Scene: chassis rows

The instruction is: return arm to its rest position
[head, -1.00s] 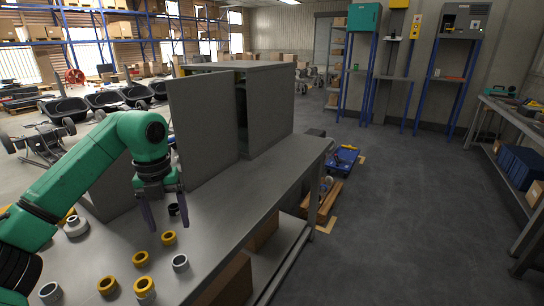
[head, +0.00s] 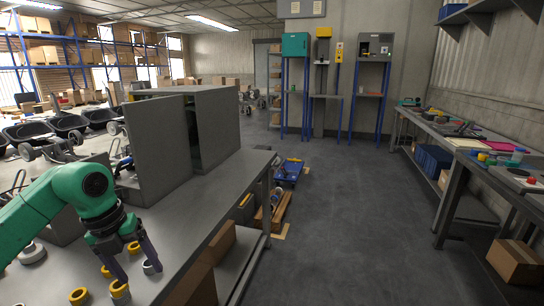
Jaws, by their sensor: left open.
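My left arm is green and comes in from the left. Its gripper (head: 138,262) points down over the grey workbench (head: 213,212), with its two dark fingers apart and nothing seen between them. Yellow and grey rings stand around it: a grey ring (head: 152,266) by the right finger, a yellow ring (head: 120,289) below, another yellow ring (head: 78,296) to the left, and a large grey ring (head: 32,253) by the arm. The fingers overlap some rings in the picture; I cannot tell if they touch. My right gripper is not in view.
A blue cart (head: 288,172) and a wooden pallet (head: 272,212) lie on the floor past the bench. A second bench (head: 455,150) runs along the right wall. The floor between is clear.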

